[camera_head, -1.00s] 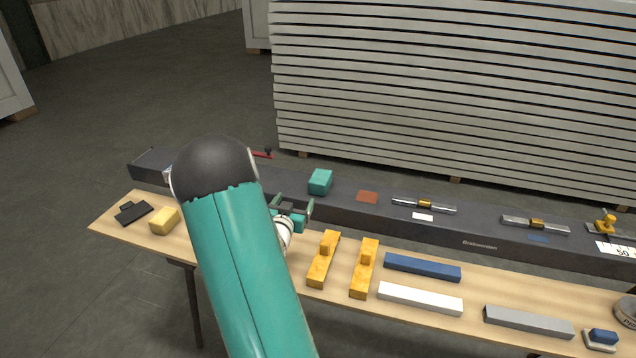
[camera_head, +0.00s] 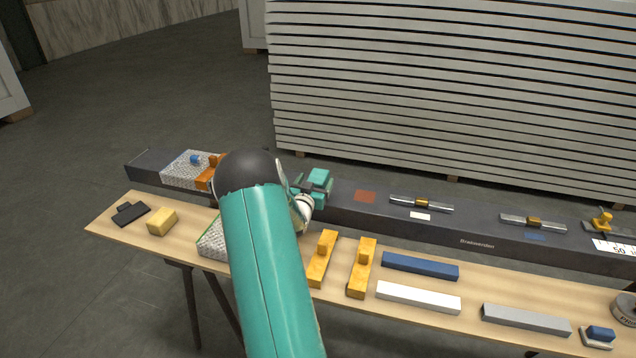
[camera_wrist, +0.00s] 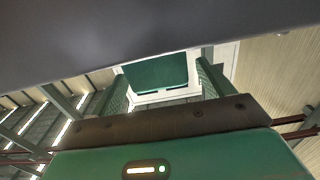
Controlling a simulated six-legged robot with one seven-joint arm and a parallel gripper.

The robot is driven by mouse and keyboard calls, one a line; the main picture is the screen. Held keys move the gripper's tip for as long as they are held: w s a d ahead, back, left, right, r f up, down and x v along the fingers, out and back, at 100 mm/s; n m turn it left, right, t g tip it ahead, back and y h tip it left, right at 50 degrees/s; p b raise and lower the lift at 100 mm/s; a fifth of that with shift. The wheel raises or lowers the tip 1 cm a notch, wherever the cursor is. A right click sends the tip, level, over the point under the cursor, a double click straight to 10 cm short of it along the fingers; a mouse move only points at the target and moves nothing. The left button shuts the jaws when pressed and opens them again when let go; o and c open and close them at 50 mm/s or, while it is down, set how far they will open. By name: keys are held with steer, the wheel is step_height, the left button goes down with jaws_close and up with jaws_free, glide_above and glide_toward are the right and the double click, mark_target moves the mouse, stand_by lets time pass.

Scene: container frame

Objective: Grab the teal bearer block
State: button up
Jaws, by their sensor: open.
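The teal bearer block (camera_head: 320,177) sits on the long dark beam, left of the rust-red patch. My gripper (camera_head: 316,188) is at the block in the head view, and its open jaws partly cover the block's lower part. In the wrist view, a dark teal face (camera_wrist: 157,73), which looks like the block, shows between the two spread fingers of my gripper (camera_wrist: 163,67). Gaps seem to show on both sides of it. I cannot tell how deep the block sits between the fingers.
The dark beam (camera_head: 470,226) runs behind the wooden bench (camera_head: 100,222). Yellow blocks (camera_head: 322,262), a blue bar (camera_head: 420,266), a white bar (camera_head: 418,298) and a grey bar (camera_head: 526,319) lie on the bench. A tall stack of pale panels (camera_head: 450,90) stands behind the beam.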

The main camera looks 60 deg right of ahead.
steer(key=d, duration=0.2)
steer(key=shift+w+d, duration=0.25)
steer(key=shift+d, duration=0.05)
steer(key=c, duration=1)
steer(key=shift+c, duration=0.3)
steer(key=shift+r, duration=0.15)
